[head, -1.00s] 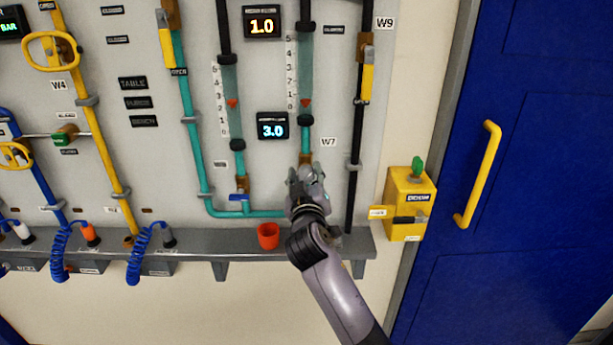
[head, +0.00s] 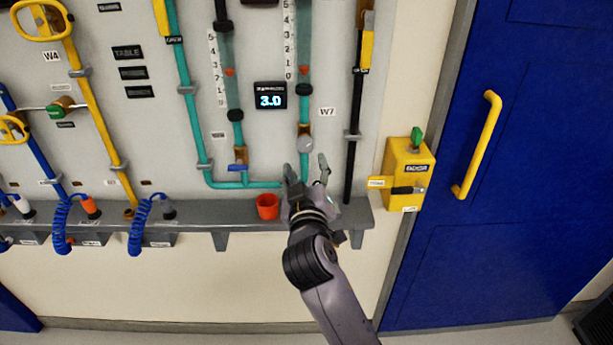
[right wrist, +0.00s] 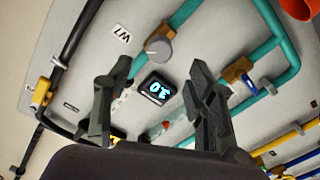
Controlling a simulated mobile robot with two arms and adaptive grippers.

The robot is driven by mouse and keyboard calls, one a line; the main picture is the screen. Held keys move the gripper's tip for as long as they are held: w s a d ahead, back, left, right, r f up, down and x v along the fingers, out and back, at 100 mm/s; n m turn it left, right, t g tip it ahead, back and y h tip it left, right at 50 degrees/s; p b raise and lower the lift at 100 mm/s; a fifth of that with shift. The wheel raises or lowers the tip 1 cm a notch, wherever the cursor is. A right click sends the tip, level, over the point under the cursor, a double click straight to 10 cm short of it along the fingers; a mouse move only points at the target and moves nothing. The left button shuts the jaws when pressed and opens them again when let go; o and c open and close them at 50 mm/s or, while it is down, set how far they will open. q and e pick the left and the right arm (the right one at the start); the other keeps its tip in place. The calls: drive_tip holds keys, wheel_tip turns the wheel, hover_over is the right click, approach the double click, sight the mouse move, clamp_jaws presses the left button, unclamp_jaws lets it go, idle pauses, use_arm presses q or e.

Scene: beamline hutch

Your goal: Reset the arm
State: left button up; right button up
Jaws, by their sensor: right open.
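My right gripper (head: 306,172) is open and empty in the head view. It is just below the round grey knob (head: 305,144) on the W7 line, with a gap between them. In the right wrist view the two fingers (right wrist: 158,100) stand apart with nothing between them. The knob (right wrist: 159,48) shows beyond them there, and so does the lit display (right wrist: 156,89). My left gripper is not in view.
A grey shelf (head: 235,213) runs under the panel, with a red cup (head: 268,206) beside my right gripper. A yellow box (head: 407,172) with a green key is to the right. A blue door (head: 520,240) with a yellow handle (head: 478,145) stands further right.

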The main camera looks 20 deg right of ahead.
drive_tip(key=shift+v, duration=1.2)
